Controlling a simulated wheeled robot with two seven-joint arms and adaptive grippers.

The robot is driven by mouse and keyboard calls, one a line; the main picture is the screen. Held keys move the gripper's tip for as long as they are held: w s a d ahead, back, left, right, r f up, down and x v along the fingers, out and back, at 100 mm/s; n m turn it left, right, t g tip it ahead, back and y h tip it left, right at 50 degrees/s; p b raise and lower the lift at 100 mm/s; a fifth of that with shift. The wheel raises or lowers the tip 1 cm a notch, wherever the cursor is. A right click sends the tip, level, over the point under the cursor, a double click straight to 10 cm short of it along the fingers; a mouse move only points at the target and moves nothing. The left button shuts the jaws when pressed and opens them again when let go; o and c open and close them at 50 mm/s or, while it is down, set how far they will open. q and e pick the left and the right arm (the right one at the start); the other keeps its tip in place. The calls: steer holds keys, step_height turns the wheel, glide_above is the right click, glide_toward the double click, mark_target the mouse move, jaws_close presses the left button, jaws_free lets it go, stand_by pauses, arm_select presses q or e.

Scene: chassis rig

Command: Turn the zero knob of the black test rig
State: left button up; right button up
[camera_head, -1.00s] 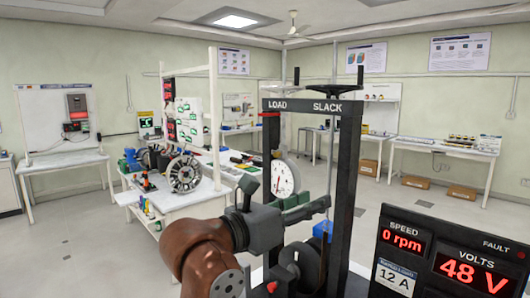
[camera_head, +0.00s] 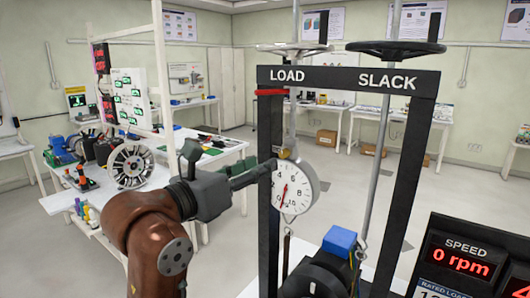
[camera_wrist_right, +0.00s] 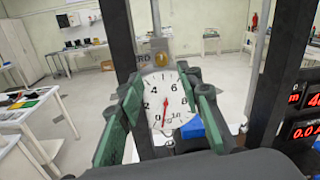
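The black test rig (camera_head: 422,120) is a frame lettered LOAD and SLACK. A round white dial gauge (camera_head: 297,192) hangs inside its left post, its red needle pointing down near the ends of the scale. A small brass-coloured piece (camera_head: 288,153) at the dial's top appears to be the zero knob; it also shows in the right wrist view (camera_wrist_right: 161,59). My right gripper (camera_head: 266,168) is at the dial's upper left. In the right wrist view its green fingers (camera_wrist_right: 163,78) are spread, one each side of the dial's upper part, with the brass piece beyond. My left gripper is not visible.
A blue block (camera_head: 340,241) and black machinery (camera_head: 318,277) sit below the dial. A display panel (camera_head: 470,260) reading 0 rpm stands at right. A white workbench (camera_head: 150,180) is behind my arm.

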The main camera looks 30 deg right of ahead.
mark_target(281, 155)
steer(key=x, duration=0.4)
steer(key=shift+d+b, duration=0.1)
steer(key=shift+b, duration=0.2)
steer(key=x, duration=0.2)
steer(key=shift+d, duration=0.35)
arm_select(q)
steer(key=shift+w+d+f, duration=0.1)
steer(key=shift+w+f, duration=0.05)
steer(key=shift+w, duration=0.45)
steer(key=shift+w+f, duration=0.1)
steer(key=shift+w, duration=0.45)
arm_select(e)
steer(key=shift+w+d, duration=0.2)
